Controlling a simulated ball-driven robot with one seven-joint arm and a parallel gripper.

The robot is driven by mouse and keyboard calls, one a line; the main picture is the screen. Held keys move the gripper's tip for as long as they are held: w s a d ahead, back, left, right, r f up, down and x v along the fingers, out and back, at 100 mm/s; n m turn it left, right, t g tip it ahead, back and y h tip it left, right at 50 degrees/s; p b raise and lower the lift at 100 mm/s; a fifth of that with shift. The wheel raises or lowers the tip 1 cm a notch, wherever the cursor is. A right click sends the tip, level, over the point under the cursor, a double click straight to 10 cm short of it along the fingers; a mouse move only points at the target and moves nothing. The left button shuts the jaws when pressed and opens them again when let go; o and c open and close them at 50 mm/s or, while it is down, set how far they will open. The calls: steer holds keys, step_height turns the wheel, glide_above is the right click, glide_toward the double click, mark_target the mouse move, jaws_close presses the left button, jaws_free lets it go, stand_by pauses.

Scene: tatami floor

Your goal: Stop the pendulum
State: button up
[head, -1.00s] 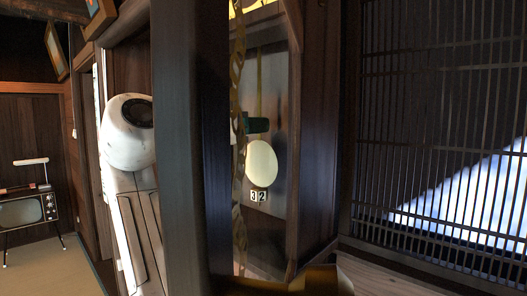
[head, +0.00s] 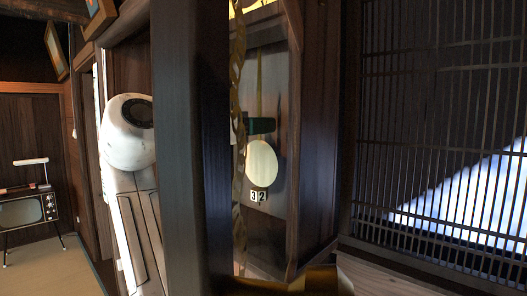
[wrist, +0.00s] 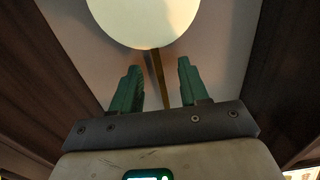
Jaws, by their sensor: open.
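The pendulum has a round, pale cream disc (head: 262,164) on a thin brass rod (head: 259,75), inside a dark wooden clock case (head: 300,150). My gripper (head: 262,125) shows as a green finger just above the disc, inside the case. In the wrist view the disc (wrist: 145,20) is at the top and the rod (wrist: 158,78) runs down between the two green fingers of my gripper (wrist: 158,65). The fingers are apart, with a gap to the rod on both sides. Whether they are level with the rod in depth is hard to tell.
A dark post (head: 190,150) stands left of the case and hides part of my arm. A wooden lattice screen (head: 440,120) is at the right. An old television (head: 25,210) stands far left on the tatami.

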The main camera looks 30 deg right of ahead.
steer(key=o, duration=0.3)
steer(key=shift+p+v, duration=0.35)
steer(key=shift+v, duration=4.2)
